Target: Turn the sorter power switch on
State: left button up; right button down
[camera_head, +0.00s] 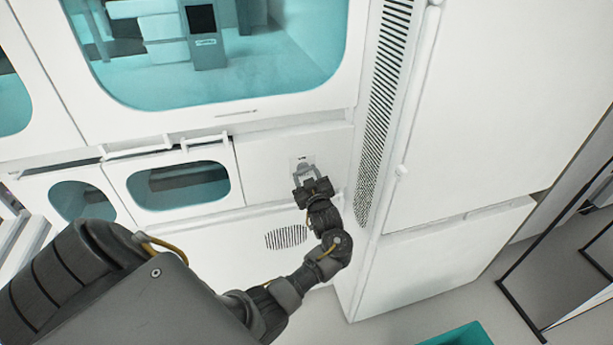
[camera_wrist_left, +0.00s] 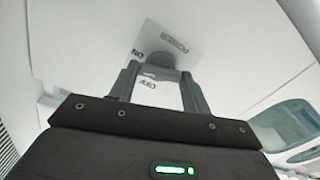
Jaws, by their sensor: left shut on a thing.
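The power switch's pale label plate (camera_head: 302,160) is on the white front panel of the machine, right of the small windows. In the left wrist view the plate (camera_wrist_left: 178,44) reads POWER, ON and OFF, with the lettering upside down. A grey round switch knob (camera_wrist_left: 160,61) sits at the fingertips, partly hidden by them. My left gripper (camera_head: 305,171) reaches up to the panel and is shut on the switch; in the left wrist view its two fingers (camera_wrist_left: 160,76) are on either side of the knob. Which position the switch is in cannot be told. My right gripper is out of view.
A large teal-lit window (camera_head: 225,75) is above the panel. Small windowed doors (camera_head: 180,185) with handles are to the left. A slotted vent strip (camera_head: 385,90) and tall white panel stand to the right. A teal bin (camera_head: 460,336) is on the floor at lower right.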

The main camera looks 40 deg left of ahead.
pick_arm(q)
jog(key=m+p, duration=0.2)
jog(key=shift+r+m+p, duration=0.2)
jog(key=shift+m+p, duration=0.1)
jog(key=shift+p, duration=0.1)
jog(key=shift+f+m, duration=0.2)
jog(key=shift+m, duration=0.4)
jog(key=o, duration=1)
jog(key=b+v, duration=0.1)
jog(key=v, duration=0.6)
jog(key=shift+s+d, duration=0.2)
jog(key=shift+d, duration=0.05)
